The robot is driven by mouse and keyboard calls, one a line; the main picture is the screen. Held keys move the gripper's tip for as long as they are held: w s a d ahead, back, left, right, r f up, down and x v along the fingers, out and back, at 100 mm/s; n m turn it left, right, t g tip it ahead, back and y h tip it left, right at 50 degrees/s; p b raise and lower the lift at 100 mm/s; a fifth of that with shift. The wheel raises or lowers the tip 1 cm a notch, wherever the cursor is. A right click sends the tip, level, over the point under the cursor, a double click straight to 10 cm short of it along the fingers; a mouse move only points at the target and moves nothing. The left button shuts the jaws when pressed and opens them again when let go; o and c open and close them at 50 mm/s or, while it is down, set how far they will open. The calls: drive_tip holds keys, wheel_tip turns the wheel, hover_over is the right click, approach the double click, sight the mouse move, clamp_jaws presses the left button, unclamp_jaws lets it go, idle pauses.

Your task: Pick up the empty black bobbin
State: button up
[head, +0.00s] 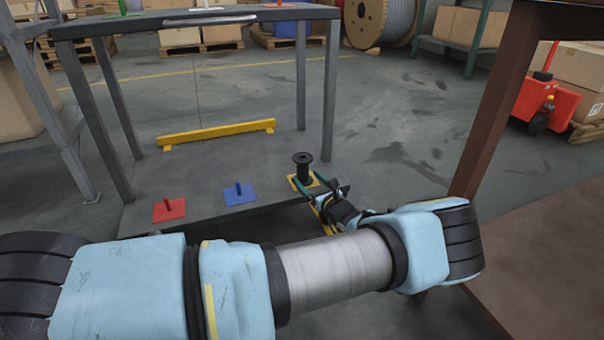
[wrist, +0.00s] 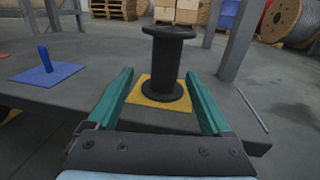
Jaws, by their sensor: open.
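The black bobbin (head: 303,167) is bare, with no wire on it, and stands upright on a yellow plate (head: 293,184) on the grey lower shelf. It also shows in the wrist view (wrist: 166,62), with its yellow plate (wrist: 140,91) under it. My gripper (head: 318,183) is open at the shelf's right front corner. In the wrist view its two green fingers (wrist: 158,86) reach forward to the left and right of the bobbin's lower part. A gap shows between each finger and the bobbin.
A blue plate with a peg (head: 239,194) and a red plate with a peg (head: 169,209) lie to the left on the lower shelf (head: 255,160). A yellow rail (head: 217,132) runs behind them. A grey post (head: 329,100) stands behind the bobbin. A brown table (head: 545,230) is at right.

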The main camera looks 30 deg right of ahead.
sight(299, 166)
drive_tip(key=w+b, duration=0.1)
drive_tip(key=w, duration=0.1)
drive_tip(key=shift+w, duration=0.4)
drive_tip(key=w+b, duration=0.3)
drive_tip(key=w, duration=0.1)
drive_tip(key=shift+d, duration=0.2)
drive_tip(key=shift+w+r, duration=0.2)
drive_tip(key=shift+w, duration=0.3)
clamp_jaws()
